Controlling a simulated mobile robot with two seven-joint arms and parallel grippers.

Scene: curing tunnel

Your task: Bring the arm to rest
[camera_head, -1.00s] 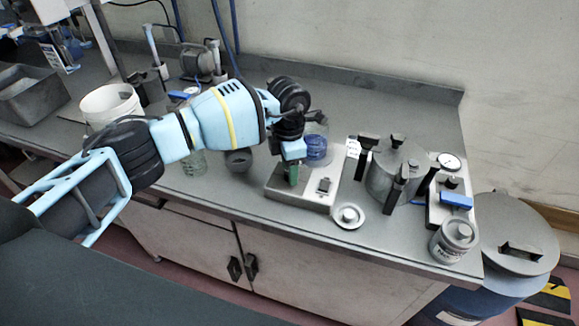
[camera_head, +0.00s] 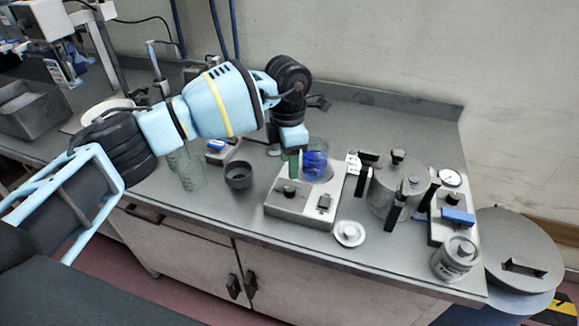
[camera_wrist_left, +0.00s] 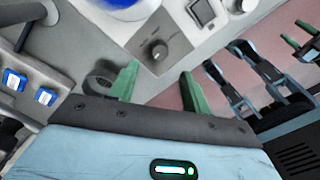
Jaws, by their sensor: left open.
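In the head view my left arm reaches in from the left over the bench. Its left gripper (camera_head: 293,162) points down above the rear left part of the white hotplate (camera_head: 305,205), in front of a glass vessel with blue contents (camera_head: 316,165). In the wrist view the two green fingers of my left gripper (camera_wrist_left: 160,85) stand apart with nothing between them. The hotplate's knob (camera_wrist_left: 155,52) shows beyond them. My right gripper does not show in the head view. Green parts at the wrist view's right edge may belong to it, but I cannot tell.
A metal pot (camera_head: 397,183) with black handles stands right of the hotplate. A dark cup (camera_head: 238,175) and glass beaker (camera_head: 188,170) stand left.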

